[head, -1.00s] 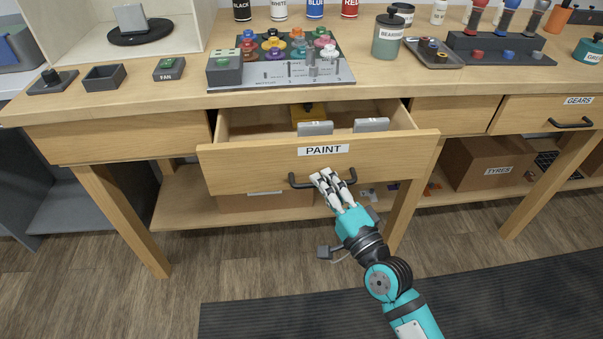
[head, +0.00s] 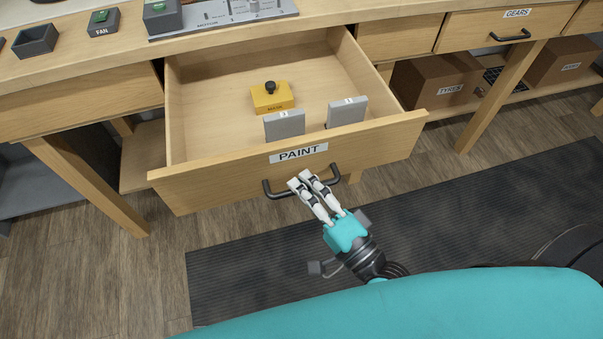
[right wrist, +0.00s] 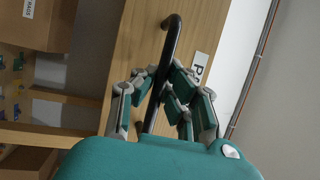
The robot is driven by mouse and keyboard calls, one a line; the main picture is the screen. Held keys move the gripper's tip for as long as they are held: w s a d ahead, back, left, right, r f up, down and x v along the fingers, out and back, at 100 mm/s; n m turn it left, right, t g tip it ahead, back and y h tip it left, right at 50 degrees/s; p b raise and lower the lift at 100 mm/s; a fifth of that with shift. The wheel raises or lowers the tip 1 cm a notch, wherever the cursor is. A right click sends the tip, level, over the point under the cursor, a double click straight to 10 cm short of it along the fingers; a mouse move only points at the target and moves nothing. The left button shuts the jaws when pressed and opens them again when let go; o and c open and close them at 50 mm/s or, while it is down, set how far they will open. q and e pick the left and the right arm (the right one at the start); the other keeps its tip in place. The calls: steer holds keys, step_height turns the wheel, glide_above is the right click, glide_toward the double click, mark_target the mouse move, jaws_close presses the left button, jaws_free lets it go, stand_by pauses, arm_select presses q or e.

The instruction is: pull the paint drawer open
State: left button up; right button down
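The paint drawer (head: 208,177) stands well open, its front marked PAINT, with a dark bar handle (head: 281,194). My right gripper (head: 305,180) is at the middle of this handle. In the right wrist view the handle (right wrist: 170,48) runs between the fingers of my right gripper (right wrist: 158,88), which are closed around it. Inside the drawer are a yellow block with a black knob (head: 271,96) and two grey blocks, one at the left (head: 284,124) and one at the right (head: 347,111). My left gripper is not in view.
The workbench top (head: 120,57) carries a fan switch (head: 103,22) and a small dark tray (head: 35,40). A gears drawer (head: 485,31) is shut at the right. A tyres box (head: 437,80) sits on the lower shelf. The floor before the drawer has a dark mat (head: 450,205).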

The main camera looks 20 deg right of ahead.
steer(key=shift+f, duration=0.2)
steer(key=c, duration=1.4)
jaws_free()
steer(key=shift+r, duration=0.1)
steer(key=shift+s, duration=0.1)
steer(key=v, duration=1.2)
